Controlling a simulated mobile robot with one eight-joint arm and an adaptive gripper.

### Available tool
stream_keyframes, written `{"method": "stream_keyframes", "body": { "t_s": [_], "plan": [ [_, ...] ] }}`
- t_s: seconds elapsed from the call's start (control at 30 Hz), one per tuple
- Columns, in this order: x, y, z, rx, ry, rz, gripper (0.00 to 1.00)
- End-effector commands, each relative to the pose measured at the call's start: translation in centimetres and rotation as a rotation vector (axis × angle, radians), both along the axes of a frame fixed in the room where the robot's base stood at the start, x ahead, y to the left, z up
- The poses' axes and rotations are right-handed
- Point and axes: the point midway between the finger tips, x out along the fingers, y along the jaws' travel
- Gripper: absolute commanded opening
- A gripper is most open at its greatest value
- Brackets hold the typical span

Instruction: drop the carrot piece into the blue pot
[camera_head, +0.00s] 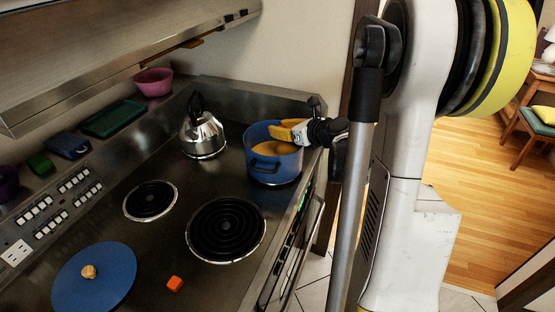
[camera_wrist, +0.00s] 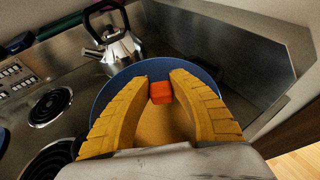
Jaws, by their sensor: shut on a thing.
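The blue pot (camera_head: 268,168) stands at the back right of the hob, with yellow-orange contents inside. Its rim also shows in the wrist view (camera_wrist: 106,92). My gripper (camera_head: 276,132), with yellow fingers, reaches over the pot's opening from the right. In the wrist view my gripper (camera_wrist: 160,88) is shut on an orange carrot piece (camera_wrist: 161,93) between its fingertips, above the pot's contents. The held piece cannot be made out in the head view. Another orange piece (camera_head: 175,284) lies on the hob near the front.
A steel kettle (camera_head: 203,136) stands left of the pot. A blue lid (camera_head: 95,278) lies at the front left. Coil burners (camera_head: 227,229) sit between. A purple bowl (camera_head: 153,82) and green tray (camera_head: 113,118) are on the back ledge. The range hood (camera_head: 120,50) hangs above left.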

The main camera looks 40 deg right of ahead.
Motion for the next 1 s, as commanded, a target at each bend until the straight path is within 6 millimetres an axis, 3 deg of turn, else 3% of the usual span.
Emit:
{"method": "stream_keyframes", "body": {
  "t_s": [0.3,0.33,0.4,0.77,1.0],
  "plan": [
    [0.0,0.0,-0.6,0.000,0.000,0.000,0.09],
    [0.0,0.0,-0.6,0.000,0.000,0.000,0.31],
    [0.0,0.0,-0.6,0.000,0.000,0.000,0.49],
    [-0.4,-0.1,-0.4,0.001,0.000,-0.001,0.49],
    [-4.4,-0.3,1.2,0.000,0.000,-0.004,0.49]
  ]
}}
